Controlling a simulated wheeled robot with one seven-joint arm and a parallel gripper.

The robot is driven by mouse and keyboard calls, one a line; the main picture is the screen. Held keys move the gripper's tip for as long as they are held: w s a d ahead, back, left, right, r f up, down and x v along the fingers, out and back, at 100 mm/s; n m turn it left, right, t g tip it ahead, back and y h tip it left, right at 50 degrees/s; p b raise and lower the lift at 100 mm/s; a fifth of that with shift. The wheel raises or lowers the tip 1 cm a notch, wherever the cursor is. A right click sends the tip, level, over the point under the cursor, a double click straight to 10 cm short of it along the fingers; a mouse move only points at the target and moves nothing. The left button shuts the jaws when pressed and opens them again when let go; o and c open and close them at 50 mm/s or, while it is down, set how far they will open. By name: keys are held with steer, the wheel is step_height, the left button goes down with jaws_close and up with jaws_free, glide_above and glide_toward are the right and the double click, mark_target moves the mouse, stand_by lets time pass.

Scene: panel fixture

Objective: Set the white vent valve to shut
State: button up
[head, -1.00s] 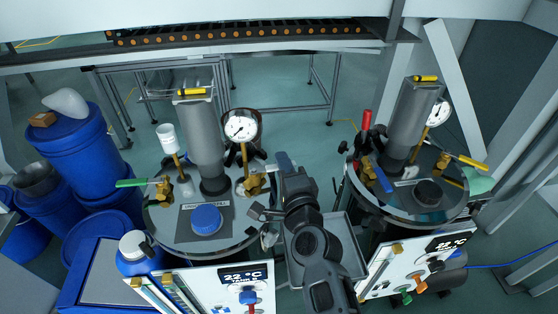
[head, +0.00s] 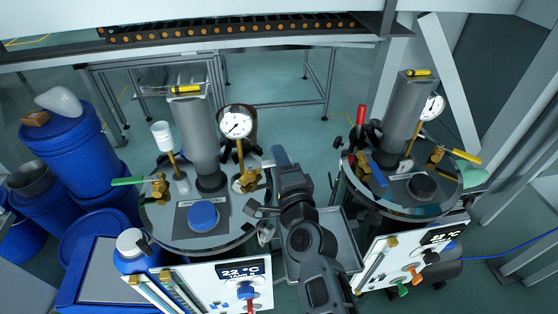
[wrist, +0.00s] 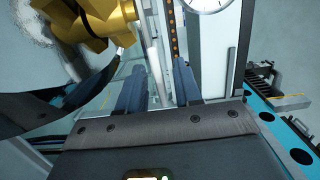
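The left tank (head: 165,229) has a brass valve (head: 250,179) below its pressure gauge. That valve fills the upper left of the wrist view (wrist: 95,22). I cannot make out a white handle on it for sure. A narrow pale bar (wrist: 153,50) runs between my fingers in the wrist view; I cannot tell whether it is the vent valve's handle or something behind. My gripper (wrist: 157,88) has its two blue-grey fingers apart. In the head view my gripper (head: 280,158) is just right of the brass valve, its far finger partly hidden.
The left lid carries a green-handled valve (head: 130,181), a white cup (head: 162,134), a grey column (head: 198,140) and a gauge (head: 235,122). The right tank (head: 400,207) has blue, red and yellow handles. A grey tray (head: 345,235) lies between the tanks.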

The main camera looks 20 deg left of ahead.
steer(key=p+v, duration=0.1)
steer(key=v, duration=0.6)
steer(key=shift+s+d, duration=0.2)
steer(key=shift+s, duration=0.1)
